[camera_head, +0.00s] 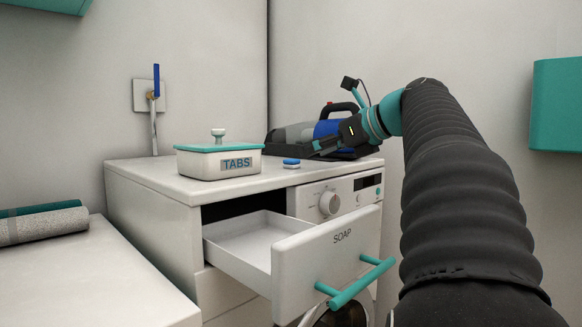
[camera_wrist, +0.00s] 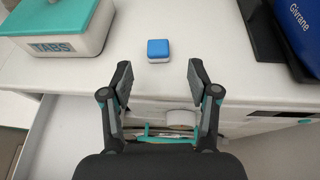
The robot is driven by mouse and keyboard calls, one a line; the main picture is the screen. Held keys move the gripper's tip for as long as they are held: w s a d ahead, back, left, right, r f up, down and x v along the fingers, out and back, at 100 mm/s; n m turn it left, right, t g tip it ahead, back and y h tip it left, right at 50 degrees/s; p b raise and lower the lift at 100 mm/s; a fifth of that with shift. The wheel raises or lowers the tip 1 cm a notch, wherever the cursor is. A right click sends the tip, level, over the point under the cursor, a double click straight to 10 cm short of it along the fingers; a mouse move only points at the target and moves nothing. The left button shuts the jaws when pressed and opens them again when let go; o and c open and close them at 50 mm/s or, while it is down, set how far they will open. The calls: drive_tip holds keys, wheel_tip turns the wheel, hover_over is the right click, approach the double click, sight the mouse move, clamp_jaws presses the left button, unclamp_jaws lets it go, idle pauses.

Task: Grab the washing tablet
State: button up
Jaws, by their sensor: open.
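The washing tablet (camera_head: 291,163) is a small block, blue on top and white below. It lies on the white top of the washing machine, right of the box marked TABS (camera_head: 219,161). In the wrist view the tablet (camera_wrist: 158,50) is ahead of my gripper (camera_wrist: 158,75), roughly centred between the two fingertips and apart from them. My gripper (camera_head: 317,148) is open and empty. In the head view it comes from the right, above the worktop and close to the tablet.
The drawer marked SOAP (camera_head: 245,240) is pulled out below the worktop, and its visible floor is empty. A blue and grey handheld vacuum (camera_head: 325,129) lies in a black tray behind my gripper. A white counter (camera_head: 85,280) with a grey roll stands at the left.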

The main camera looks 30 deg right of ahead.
drive_tip(key=shift+x, duration=3.4)
drive_tip(key=shift+a, duration=0.1)
drive_tip(key=shift+s, duration=0.1)
drive_tip(key=c, duration=1)
